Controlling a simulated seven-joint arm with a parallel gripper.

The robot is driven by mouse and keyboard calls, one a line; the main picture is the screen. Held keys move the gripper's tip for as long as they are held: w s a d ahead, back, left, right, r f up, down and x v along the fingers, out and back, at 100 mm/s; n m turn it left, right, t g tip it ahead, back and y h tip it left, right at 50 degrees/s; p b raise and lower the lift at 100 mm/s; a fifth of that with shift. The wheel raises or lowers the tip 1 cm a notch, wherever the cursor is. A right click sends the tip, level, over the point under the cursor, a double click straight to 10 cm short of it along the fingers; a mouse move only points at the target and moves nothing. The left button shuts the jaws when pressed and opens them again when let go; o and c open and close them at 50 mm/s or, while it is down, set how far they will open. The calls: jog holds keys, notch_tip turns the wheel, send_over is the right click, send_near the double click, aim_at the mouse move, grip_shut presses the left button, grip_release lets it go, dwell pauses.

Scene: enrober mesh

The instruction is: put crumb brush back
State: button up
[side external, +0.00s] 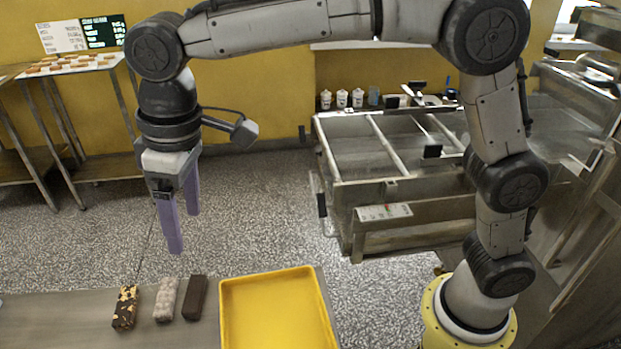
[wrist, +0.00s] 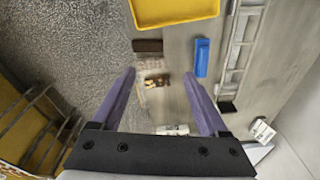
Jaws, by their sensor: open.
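My gripper (side external: 184,232) has two purple fingers, which stand apart with nothing between them. It hangs above the metal table, over the side where the bars lie; it also shows in the wrist view (wrist: 159,73). A blue oblong object (wrist: 202,57) lies on the table in the wrist view, to the right of the bars. It may be the crumb brush, but bristles cannot be made out. It is not visible in the side view.
A yellow tray (side external: 275,312) lies on the metal table (side external: 60,315). Left of it are a dark bar (side external: 195,297), a pale speckled bar (side external: 166,299) and a nut-topped bar (side external: 126,307). A metal rail frame (wrist: 240,45) runs along the right in the wrist view.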

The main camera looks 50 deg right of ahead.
jog(key=s+d+r+m+t, duration=0.15)
jog(key=s+d, duration=0.25)
jog(key=d, duration=0.4)
jog(key=s+d+m+t, duration=0.1)
jog(key=s+d+m, duration=0.1)
jog(key=s+d, duration=0.4)
jog(key=s+d+m+t, duration=0.1)
jog(key=s+d, duration=0.2)
jog(key=d, duration=0.6)
jog(key=s+d+f+m, duration=0.2)
jog(key=s+d+f, duration=0.2)
jog(key=s, duration=0.3)
jog(key=shift+s+d+f+t+h, duration=0.3)
jog(key=shift+d+f+t+h, duration=0.05)
jog(key=shift+f+t+h, duration=0.1)
